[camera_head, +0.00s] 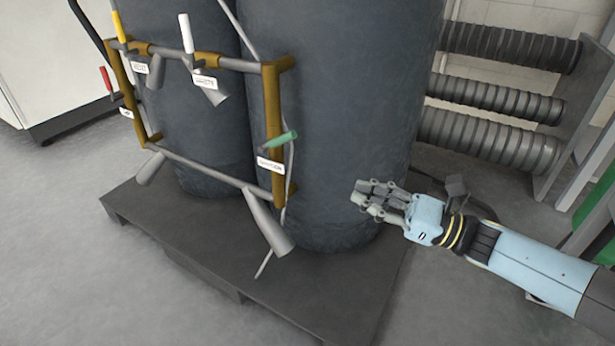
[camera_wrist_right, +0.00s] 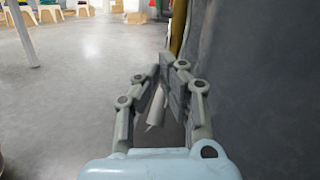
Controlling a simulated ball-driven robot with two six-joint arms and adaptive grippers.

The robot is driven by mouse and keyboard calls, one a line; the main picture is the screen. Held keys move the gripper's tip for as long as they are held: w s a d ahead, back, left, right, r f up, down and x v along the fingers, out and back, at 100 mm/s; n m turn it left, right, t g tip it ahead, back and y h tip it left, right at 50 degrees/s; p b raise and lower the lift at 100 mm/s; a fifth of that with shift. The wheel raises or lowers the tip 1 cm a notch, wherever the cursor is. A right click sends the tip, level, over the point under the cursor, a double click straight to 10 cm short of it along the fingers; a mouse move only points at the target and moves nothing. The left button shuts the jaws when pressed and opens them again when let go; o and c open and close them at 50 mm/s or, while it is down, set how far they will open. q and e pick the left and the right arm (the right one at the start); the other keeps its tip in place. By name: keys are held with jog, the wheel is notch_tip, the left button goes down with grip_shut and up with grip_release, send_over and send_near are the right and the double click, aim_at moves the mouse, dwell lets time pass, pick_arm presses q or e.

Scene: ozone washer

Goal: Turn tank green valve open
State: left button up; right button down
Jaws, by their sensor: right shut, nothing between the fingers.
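The green valve handle (camera_head: 280,139) is on the right upright of the brown-and-grey pipe frame (camera_head: 272,100), in front of the right dark tank (camera_head: 345,90). A white label (camera_head: 270,165) sits just below the handle. My right gripper (camera_head: 362,196) is shut and empty, to the right of and lower than the green handle, apart from it, in front of the tank's lower part. The right wrist view shows its fingers (camera_wrist_right: 160,75) close together, with a grey nozzle (camera_wrist_right: 156,108) of the frame beyond them. The green handle cannot be made out there. My left gripper is not in view.
Red (camera_head: 105,78), yellow (camera_head: 123,26) and white (camera_head: 186,33) handles sit further left on the frame. The tanks stand on a dark pallet (camera_head: 330,310). Ribbed grey hoses (camera_head: 490,127) lie on a rack at the right. Floor at the lower left is clear.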

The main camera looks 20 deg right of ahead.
aim_at(280, 139)
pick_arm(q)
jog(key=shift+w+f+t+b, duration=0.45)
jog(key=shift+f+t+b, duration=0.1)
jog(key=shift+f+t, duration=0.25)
pick_arm(e)
jog(key=s+r+x, duration=0.1)
jog(key=r+x, duration=0.2)
jog(key=x, duration=1)
jog(key=shift+n, duration=0.3)
